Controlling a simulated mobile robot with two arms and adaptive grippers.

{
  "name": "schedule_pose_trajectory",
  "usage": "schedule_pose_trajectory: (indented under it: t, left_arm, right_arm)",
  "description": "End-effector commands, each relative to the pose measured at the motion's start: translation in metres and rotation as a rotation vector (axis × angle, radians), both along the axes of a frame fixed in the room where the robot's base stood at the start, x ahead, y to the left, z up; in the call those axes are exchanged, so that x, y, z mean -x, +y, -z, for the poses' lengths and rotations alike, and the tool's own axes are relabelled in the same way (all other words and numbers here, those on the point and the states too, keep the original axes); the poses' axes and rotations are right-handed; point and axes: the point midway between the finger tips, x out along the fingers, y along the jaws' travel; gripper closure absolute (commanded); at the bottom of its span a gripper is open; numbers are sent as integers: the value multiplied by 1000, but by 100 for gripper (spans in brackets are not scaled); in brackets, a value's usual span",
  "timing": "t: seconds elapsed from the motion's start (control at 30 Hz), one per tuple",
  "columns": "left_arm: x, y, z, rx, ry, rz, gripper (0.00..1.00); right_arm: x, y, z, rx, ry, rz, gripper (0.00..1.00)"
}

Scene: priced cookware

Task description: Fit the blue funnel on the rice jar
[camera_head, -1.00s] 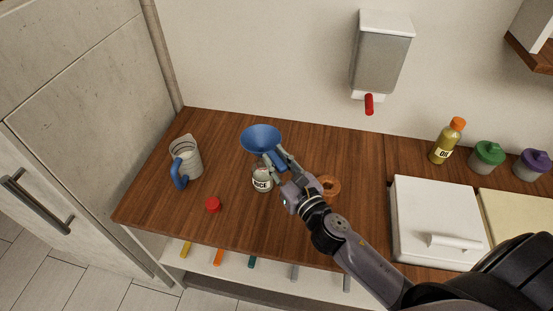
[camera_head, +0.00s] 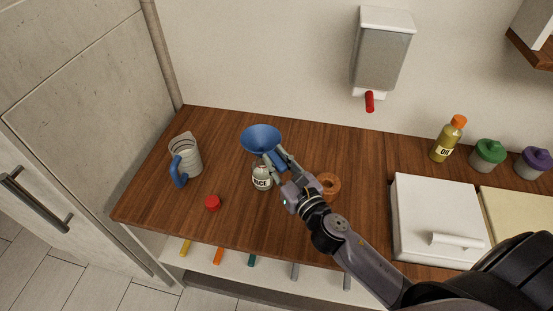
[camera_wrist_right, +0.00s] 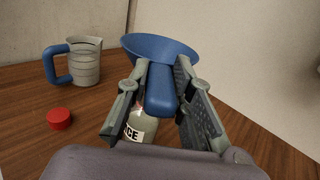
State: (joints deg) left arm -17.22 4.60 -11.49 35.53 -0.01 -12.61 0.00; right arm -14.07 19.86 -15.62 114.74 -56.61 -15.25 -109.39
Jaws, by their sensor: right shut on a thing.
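The blue funnel (camera_head: 261,138) is held by my right gripper (camera_head: 276,162), whose fingers are shut on it. In the right wrist view the funnel (camera_wrist_right: 158,60) is gripped between the two fingers (camera_wrist_right: 162,95), wide mouth up. The rice jar (camera_head: 261,178) stands on the wooden counter, its label partly readable. The jar (camera_wrist_right: 141,126) also shows below and behind the funnel in the right wrist view. The funnel is above the jar; whether its spout touches the jar's opening is hidden. My left gripper is not in view.
A measuring jug (camera_head: 187,158) with a blue handle and a red cap (camera_head: 212,202) are left of the jar. A brown ring (camera_head: 329,185) lies to the right. A wall dispenser (camera_head: 382,55), an oil bottle (camera_head: 446,139), lidded jars and a white box (camera_head: 437,215) are farther right.

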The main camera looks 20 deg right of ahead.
Motion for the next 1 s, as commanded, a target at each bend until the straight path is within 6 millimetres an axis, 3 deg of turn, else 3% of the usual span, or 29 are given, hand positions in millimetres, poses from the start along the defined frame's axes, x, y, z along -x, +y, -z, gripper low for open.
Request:
schedule_pose_trajectory:
  t: [0.27, 1.0]
  left_arm:
    - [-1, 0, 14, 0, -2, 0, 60]
    - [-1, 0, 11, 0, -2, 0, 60]
  right_arm:
    - [0, 0, 15, 1, 0, 0, 100]
    - [0, 0, 15, 0, 0, 0, 100]
